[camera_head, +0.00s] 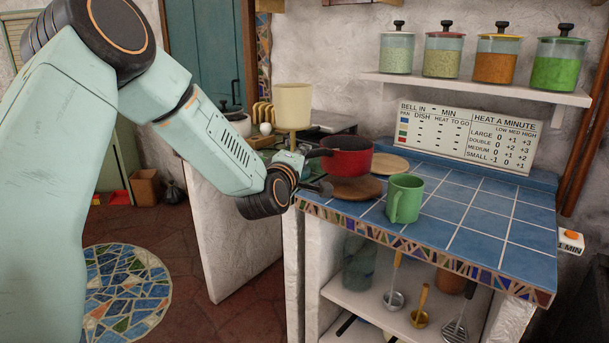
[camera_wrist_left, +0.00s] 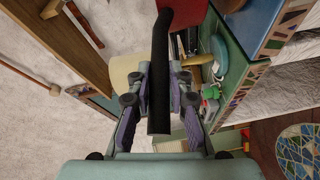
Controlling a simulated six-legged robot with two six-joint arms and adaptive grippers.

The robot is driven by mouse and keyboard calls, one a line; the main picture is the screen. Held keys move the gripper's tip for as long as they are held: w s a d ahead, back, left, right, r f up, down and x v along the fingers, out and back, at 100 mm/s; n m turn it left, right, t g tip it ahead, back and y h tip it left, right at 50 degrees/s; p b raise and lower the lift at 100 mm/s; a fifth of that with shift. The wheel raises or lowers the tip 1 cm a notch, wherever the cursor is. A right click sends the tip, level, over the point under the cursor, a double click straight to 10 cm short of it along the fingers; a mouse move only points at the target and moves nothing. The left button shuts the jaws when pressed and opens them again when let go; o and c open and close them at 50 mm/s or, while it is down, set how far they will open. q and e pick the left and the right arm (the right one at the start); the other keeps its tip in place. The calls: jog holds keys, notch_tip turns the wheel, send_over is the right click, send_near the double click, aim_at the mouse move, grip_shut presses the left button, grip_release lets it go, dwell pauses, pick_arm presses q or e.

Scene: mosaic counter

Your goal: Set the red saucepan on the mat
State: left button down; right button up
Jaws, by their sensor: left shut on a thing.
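The red saucepan (camera_head: 346,160) is upright at the left end of the blue tiled counter, its black handle pointing left. My left gripper (camera_head: 308,180) is shut on that handle. In the left wrist view the black handle (camera_wrist_left: 160,85) runs between the two fingers, and part of the red pan (camera_wrist_left: 184,12) shows at the top edge. A round brown mat (camera_head: 357,192) lies at the counter's near left edge, just below the pan in the picture. A second, paler round mat (camera_head: 394,164) lies behind, to the pan's right. I cannot tell whether the pan touches a mat.
A green mug (camera_head: 404,199) stands close to the right of the near mat. A sign board (camera_head: 465,137) stands at the counter's back. A cream pot (camera_head: 293,106) is behind the gripper. The tiles on the right (camera_head: 500,235) are clear.

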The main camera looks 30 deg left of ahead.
pick_arm(q)
notch_tip(320, 180, down, 3)
jog(key=shift+w+a+f+b, duration=0.1)
jog(key=shift+f+b, duration=0.1)
jog(key=shift+b, duration=0.2)
jog(key=shift+s+f, duration=0.15)
jog(key=shift+s, duration=0.05)
jog(key=c, duration=1.2)
grip_release()
jog(key=shift+f, duration=0.15)
